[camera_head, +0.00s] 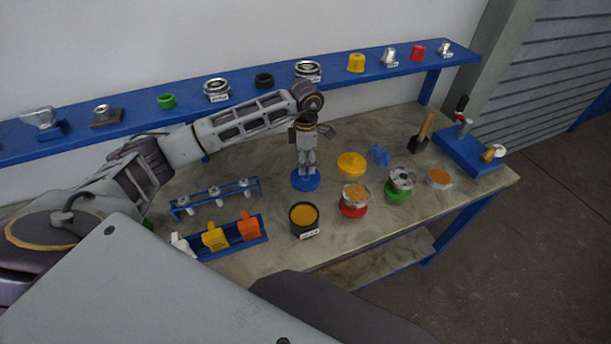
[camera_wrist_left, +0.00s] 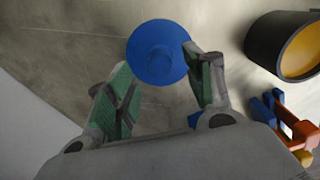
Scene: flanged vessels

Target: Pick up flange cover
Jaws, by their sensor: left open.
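A round blue flange cover (camera_head: 306,181) with a small central knob lies on the table under my left gripper. In the left wrist view the blue cover (camera_wrist_left: 157,52) shows just beyond the open fingertips, its right edge close to or overlapped by one finger. My left gripper (camera_head: 305,165) points down above it; it also shows open in the left wrist view (camera_wrist_left: 158,68), with nothing between the fingers. Whether the fingers touch the cover is hard to tell. A yellow cover-like piece (camera_head: 351,163) lies to the right. My right gripper is not in view.
A black pot with yellow inside (camera_head: 304,217) stands in front of the cover. Flanged vessels with red (camera_head: 353,208) and green (camera_head: 398,195) bases stand to the right. A blue rack (camera_head: 214,194) and coloured-handled pieces (camera_head: 215,237) sit at left. A blue shelf (camera_head: 330,79) runs behind.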

